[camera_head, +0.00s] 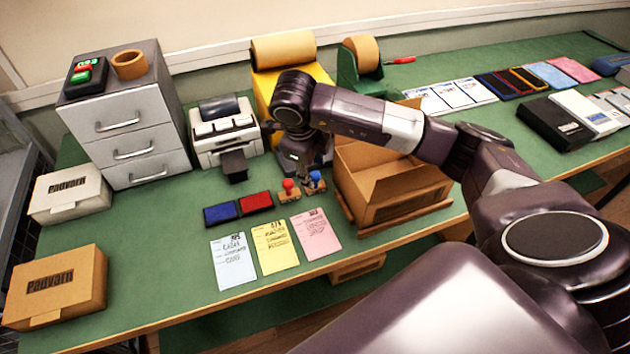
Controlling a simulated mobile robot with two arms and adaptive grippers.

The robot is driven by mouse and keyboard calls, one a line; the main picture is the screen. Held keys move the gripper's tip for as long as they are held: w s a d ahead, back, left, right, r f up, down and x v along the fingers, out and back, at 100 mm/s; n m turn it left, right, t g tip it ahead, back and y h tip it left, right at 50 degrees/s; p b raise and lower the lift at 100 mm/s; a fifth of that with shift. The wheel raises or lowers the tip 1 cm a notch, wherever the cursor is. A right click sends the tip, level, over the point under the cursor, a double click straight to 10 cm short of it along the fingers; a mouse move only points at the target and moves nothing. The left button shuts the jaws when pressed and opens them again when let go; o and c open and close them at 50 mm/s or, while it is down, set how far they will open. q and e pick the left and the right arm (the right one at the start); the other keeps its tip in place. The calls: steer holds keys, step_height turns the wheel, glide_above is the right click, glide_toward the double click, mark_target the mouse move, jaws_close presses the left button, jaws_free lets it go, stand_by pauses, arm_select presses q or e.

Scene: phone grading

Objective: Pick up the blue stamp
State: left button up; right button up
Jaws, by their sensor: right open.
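The blue stamp (315,182) stands on the green table, its blue knob up, just right of the red stamp (289,190). My right arm reaches in from the right over the open cardboard box, and its wrist bends down behind the stamps. My right gripper (306,165) is open, low and close behind the blue stamp; its fingers are dark and partly hidden, and I cannot tell whether they touch the stamp. A blue ink pad (220,213) and a red ink pad (256,202) lie left of the stamps. My left gripper is not in view.
The open cardboard box (388,205) stands close right of the stamps. Blue, yellow and pink slips (316,235) lie in front. A label printer (222,132) and a grey drawer unit (128,122) stand at back left. Closed boxes (58,287) sit at the left.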

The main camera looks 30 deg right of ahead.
mark_target(314, 174)
steer(key=shift+p+x, duration=0.45)
steer(key=shift+x, duration=1.35)
steer(key=shift+w, duration=0.15)
jaws_close()
